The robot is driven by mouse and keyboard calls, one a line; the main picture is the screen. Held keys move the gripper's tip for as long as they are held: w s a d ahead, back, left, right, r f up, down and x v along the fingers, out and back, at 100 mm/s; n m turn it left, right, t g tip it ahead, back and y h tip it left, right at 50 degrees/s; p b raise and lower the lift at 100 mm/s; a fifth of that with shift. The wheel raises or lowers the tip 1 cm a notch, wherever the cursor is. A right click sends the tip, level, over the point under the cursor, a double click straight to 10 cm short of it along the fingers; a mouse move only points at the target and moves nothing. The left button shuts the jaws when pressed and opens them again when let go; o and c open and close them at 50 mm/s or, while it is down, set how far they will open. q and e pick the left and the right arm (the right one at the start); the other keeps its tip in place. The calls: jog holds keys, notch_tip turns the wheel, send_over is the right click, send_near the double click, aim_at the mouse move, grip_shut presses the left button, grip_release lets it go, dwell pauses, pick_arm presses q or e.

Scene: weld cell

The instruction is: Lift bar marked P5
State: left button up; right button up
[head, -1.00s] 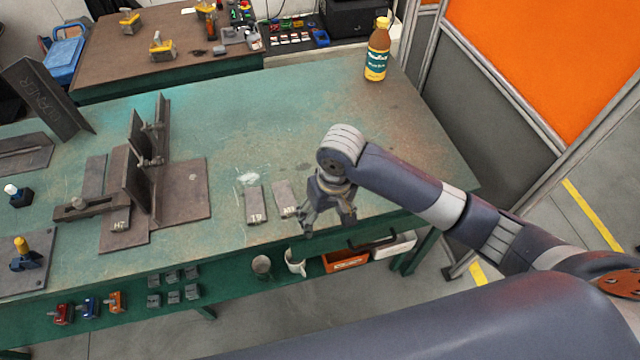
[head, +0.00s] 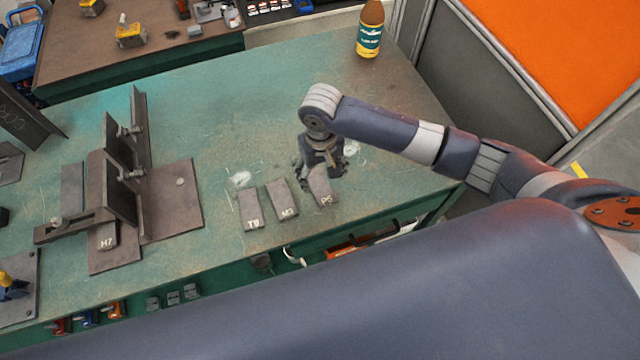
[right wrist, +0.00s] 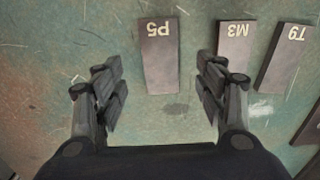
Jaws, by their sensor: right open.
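The bar marked P5 (head: 322,190) is a flat grey metal bar lying on the green table, the rightmost of three bars in the head view. My right gripper (head: 322,172) is above it and hides its far part. In the right wrist view the P5 bar (right wrist: 159,58) lies between and ahead of the two spread fingers of the right gripper (right wrist: 160,92), with nothing held. Its label reads upside down there. My left gripper is not in view.
Bars marked M3 (head: 282,199) and T9 (head: 250,209) lie left of P5. A welded fixture (head: 130,190) with a bar marked H7 (head: 106,236) stands further left. A bottle (head: 370,30) stands at the back right. The table middle is clear.

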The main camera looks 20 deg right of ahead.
aim_at(320, 186)
jog(key=shift+f, duration=0.3)
notch_tip(320, 186, down, 4)
jog(key=shift+w+f+p, duration=0.15)
jog(key=shift+f+p, duration=0.1)
jog(key=shift+p, duration=0.4)
jog(key=shift+f, duration=0.3)
jog(key=shift+c, duration=1.1)
jog(key=c, duration=0.9)
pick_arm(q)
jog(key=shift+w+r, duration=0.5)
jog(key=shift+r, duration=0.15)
pick_arm(e)
jog(key=shift+w+r, duration=0.1)
